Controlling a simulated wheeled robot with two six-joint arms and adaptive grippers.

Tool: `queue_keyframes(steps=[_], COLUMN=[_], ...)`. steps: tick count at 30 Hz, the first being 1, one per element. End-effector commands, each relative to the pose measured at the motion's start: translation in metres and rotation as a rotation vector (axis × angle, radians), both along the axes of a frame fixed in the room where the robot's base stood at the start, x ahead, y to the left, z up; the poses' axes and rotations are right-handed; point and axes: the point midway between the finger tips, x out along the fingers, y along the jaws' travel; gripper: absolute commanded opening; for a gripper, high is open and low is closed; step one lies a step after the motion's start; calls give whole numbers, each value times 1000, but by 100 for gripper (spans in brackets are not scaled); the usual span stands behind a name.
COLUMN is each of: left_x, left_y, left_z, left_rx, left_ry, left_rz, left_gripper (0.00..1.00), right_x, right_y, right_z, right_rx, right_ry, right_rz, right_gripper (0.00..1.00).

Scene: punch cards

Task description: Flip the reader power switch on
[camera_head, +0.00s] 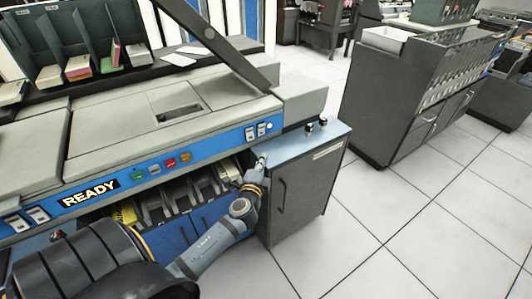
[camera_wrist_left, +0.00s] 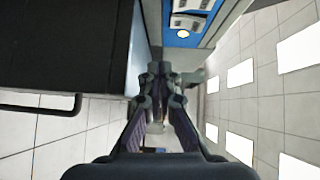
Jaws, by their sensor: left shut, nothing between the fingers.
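The reader's blue front panel (camera_head: 215,146) carries a pair of white rocker switches (camera_head: 255,132) at its right end, with a small round light (camera_head: 269,126) beside them. I cannot read their labels or tell their positions. My left gripper (camera_head: 261,163) is shut and empty, below and apart from these switches, in front of the side cabinet's left end. My right gripper is not in view.
A grey side cabinet (camera_head: 301,196) with a blue top and small black knobs (camera_head: 316,125) stands right of the reader. Another white switch pair (camera_head: 27,219) is left of the READY sign (camera_head: 90,193). Colored buttons (camera_head: 162,164) sit mid-panel. The tiled floor (camera_head: 355,225) at right is clear.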

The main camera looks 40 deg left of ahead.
Motion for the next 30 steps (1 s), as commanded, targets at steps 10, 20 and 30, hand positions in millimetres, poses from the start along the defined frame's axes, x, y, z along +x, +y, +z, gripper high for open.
queue_keyframes(steps=[10, 20, 30], left_x=[-35, -35, -36], left_y=[-14, -14, -11], left_z=[-3, -3, -34], left_rx=[-1, -1, -45], left_ry=[-1, -1, 48], left_rz=[0, 0, 4], left_gripper=[0, 0, 0], right_x=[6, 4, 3], right_y=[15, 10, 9], right_z=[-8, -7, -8], right_rx=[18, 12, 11], right_ry=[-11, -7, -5], right_rz=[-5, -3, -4], right_gripper=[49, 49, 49])
